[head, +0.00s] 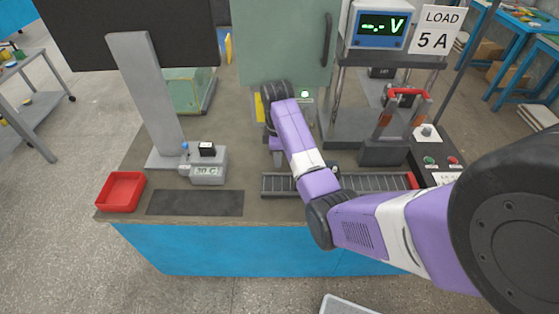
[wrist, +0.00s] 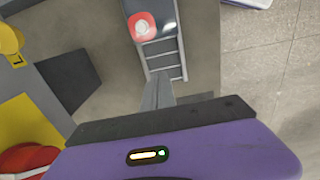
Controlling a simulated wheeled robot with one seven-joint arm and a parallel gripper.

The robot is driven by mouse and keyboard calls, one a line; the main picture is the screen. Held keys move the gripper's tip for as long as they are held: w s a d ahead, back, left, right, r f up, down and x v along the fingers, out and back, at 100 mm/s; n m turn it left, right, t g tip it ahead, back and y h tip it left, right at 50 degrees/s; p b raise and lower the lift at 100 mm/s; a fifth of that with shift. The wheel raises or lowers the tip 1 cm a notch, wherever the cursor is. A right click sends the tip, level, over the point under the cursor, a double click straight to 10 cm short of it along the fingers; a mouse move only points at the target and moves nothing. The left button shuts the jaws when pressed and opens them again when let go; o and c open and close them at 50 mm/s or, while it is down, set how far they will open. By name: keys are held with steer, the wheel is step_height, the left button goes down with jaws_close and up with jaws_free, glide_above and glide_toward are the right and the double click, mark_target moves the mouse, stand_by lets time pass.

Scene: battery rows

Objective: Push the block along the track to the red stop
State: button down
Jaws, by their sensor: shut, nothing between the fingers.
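The track (head: 375,182), a ladder-like rail with dark rungs, runs left to right near the bench's front edge. The red stop (head: 413,180) is at its right end. My arm covers part of the track's middle in the head view. In the wrist view, a dark block-like piece (wrist: 166,14) sits over the track (wrist: 165,58), cut off by the top edge; I cannot tell for sure that it is the block. My gripper (head: 278,160) is shut and empty near the track's left end. Its grey fingers also show in the wrist view (wrist: 158,88); contact is unclear.
A red-and-white round piece (wrist: 143,27) is beside the dark piece. A red tray (head: 120,192), a dark mat (head: 195,203) and a small display unit (head: 208,170) stand left. A red-handled device (head: 385,150) stands behind the track's right part.

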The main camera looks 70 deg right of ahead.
step_height(320, 180, down, 8)
steer(key=shift+f, duration=0.1)
steer(key=shift+s+d+p, duration=0.25)
steer(key=shift+s+p, duration=0.2)
steer(key=shift+s, duration=0.1)
steer(key=shift+s+d+p, duration=0.25)
steer(key=shift+s+p, duration=0.15)
steer(key=shift+s, duration=0.15)
steer(key=shift+s+d, duration=0.25)
steer(key=shift+s, duration=0.5)
steer(key=shift+f, duration=0.1)
